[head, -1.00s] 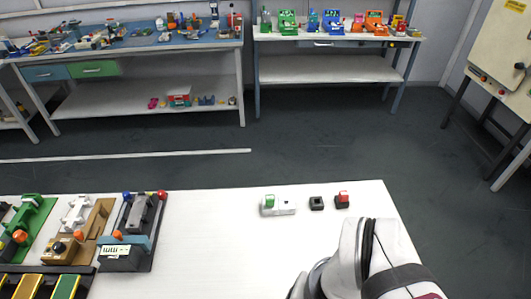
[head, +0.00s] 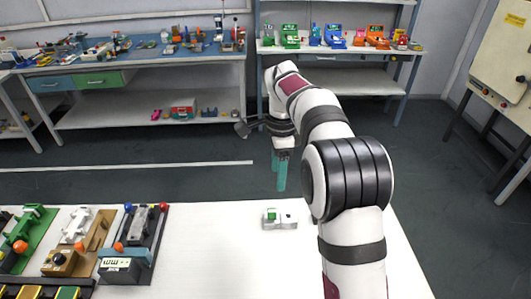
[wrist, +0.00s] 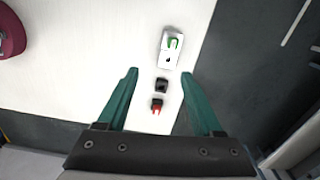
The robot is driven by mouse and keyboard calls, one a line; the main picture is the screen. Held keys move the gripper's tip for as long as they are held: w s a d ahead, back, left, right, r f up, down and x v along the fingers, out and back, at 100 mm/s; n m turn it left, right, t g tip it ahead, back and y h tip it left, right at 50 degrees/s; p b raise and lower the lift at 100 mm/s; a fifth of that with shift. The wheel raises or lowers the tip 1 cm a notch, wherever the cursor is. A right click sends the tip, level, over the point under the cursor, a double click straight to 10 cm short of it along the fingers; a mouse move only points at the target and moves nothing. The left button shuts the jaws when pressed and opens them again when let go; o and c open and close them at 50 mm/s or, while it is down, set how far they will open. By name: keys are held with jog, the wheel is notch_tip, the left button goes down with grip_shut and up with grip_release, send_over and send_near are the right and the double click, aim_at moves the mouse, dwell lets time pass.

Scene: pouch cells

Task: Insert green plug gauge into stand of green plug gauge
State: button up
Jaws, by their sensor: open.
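A small white stand (head: 288,223) lies near the far edge of the white table in the head view, and it also shows in the wrist view (wrist: 166,60). A green piece (head: 271,215), apparently the green plug gauge, is at the stand's left end; in the wrist view the green piece (wrist: 173,43) shows at the far end. A dark spot marks the stand's other end. Whether the green piece is seated in a hole is too small to tell. My gripper (head: 280,186) has teal fingers pointing down, open and empty. The fingertips (wrist: 159,72) are above the table, apart from the stand.
In the wrist view, a black block (wrist: 162,85) and a red-and-black block (wrist: 157,105) appear between my fingers, below them on the table. My arm hides both in the head view. Several fixtures (head: 122,250) fill the table's left side. The table's middle is clear.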

aim_at(272, 210)
jog(key=shift+m, duration=0.6)
jog(key=w+f, duration=0.1)
jog(key=f, duration=0.5)
jog(key=w+f, duration=0.1)
jog(key=f, duration=0.5)
jog(key=w+a+f, duration=0.1)
jog(key=f, duration=0.4)
jog(key=shift+f, duration=0.4)
grip_shut()
